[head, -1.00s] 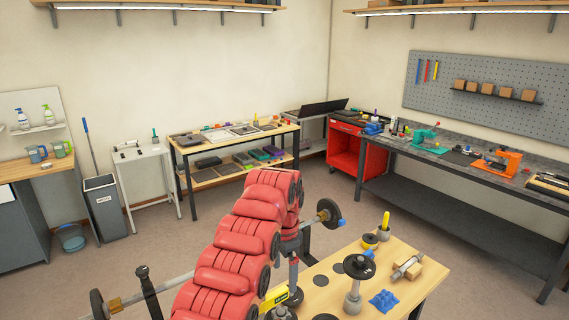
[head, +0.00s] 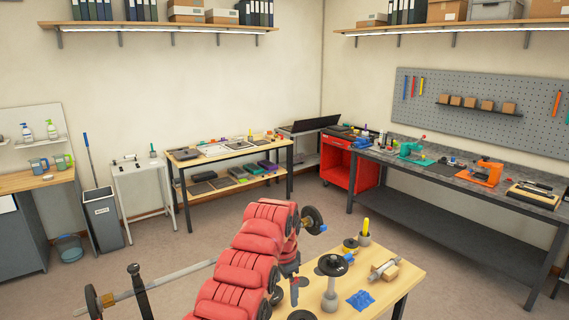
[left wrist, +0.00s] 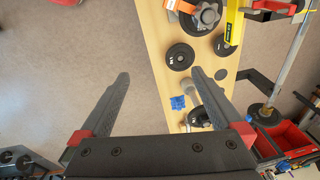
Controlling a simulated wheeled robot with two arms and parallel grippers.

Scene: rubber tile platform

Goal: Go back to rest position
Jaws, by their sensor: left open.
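My left gripper (left wrist: 160,73) is open and empty in the left wrist view, its two dark fingers spread wide above the floor and the edge of a wooden table (left wrist: 154,45). I cannot make out its fingers in the head view, where bulky red segments fill the lower middle. The same wooden table (head: 402,281) shows at the lower right of the head view. My right gripper is not in view.
The table holds a black disc on a post (head: 333,265), a crumpled blue thing (head: 360,301) and a yellow-handled tool (head: 365,228). A barbell (head: 180,275) lies behind the red segments. A red cabinet (head: 340,168) and workbenches line the walls. Floor between is clear.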

